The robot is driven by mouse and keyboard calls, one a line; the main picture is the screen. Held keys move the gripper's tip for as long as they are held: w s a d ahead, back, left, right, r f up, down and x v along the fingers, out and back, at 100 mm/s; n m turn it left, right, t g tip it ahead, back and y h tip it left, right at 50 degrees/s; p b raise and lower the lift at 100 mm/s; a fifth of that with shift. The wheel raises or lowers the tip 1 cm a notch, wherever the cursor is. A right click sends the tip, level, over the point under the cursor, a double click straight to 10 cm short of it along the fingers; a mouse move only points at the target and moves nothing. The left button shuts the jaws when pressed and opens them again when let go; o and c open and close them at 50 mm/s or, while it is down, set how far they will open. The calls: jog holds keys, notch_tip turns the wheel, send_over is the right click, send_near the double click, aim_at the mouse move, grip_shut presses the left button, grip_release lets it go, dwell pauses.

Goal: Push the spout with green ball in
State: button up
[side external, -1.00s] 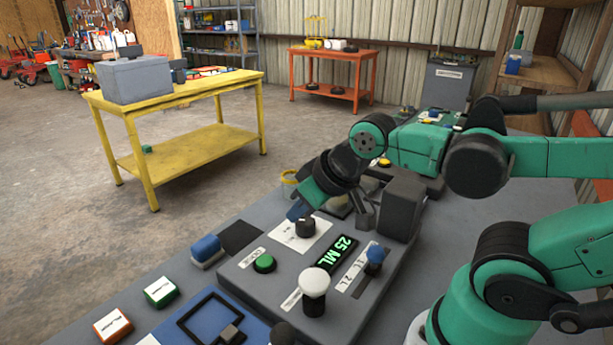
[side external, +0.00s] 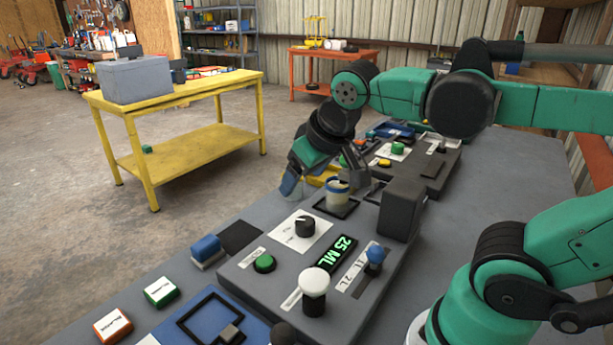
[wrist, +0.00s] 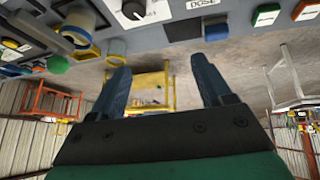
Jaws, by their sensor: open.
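A round green piece (wrist: 57,64), which looks like the green ball, shows at the left of the wrist view beside a yellow part (wrist: 75,28). I cannot clearly make out its spout. My gripper (side external: 322,184) is open and empty, over the far left edge of the console (side external: 240,290). In the wrist view, my gripper (wrist: 160,65) has its two blue fingers wide apart with nothing between them. The green piece is left of both fingers and apart from them. In the side view my gripper hides part of the yellow piece (side external: 322,180), and the ball is not clearly seen there.
A pale cup (side external: 338,192) stands in a black frame close to my gripper. The console carries a black knob (side external: 305,226), a green button (side external: 264,263), a white knob (side external: 314,282) and a blue knob (side external: 375,254). A second panel with a green button (side external: 398,148) lies behind.

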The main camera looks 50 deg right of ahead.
jog(key=w+d+m+g+h, duration=0.25)
jog(key=d+m+h, duration=0.2)
jog(key=d, duration=0.25)
jog(key=m+g+h, duration=0.7)
jog(key=m+h, duration=0.4)
jog(key=m, duration=0.1)
send_over(341, 163)
jog(key=a, duration=0.2)
notch_tip(341, 163, down, 5)
jog(key=shift+w+f, duration=0.15)
jog(key=shift+d+f, duration=0.15)
jog(key=shift+d, duration=0.15)
jog(key=d, duration=0.2)
jog(key=s+d, duration=0.1)
jog(key=d, duration=0.1)
jog(key=shift+d, duration=0.4)
grip_shut()
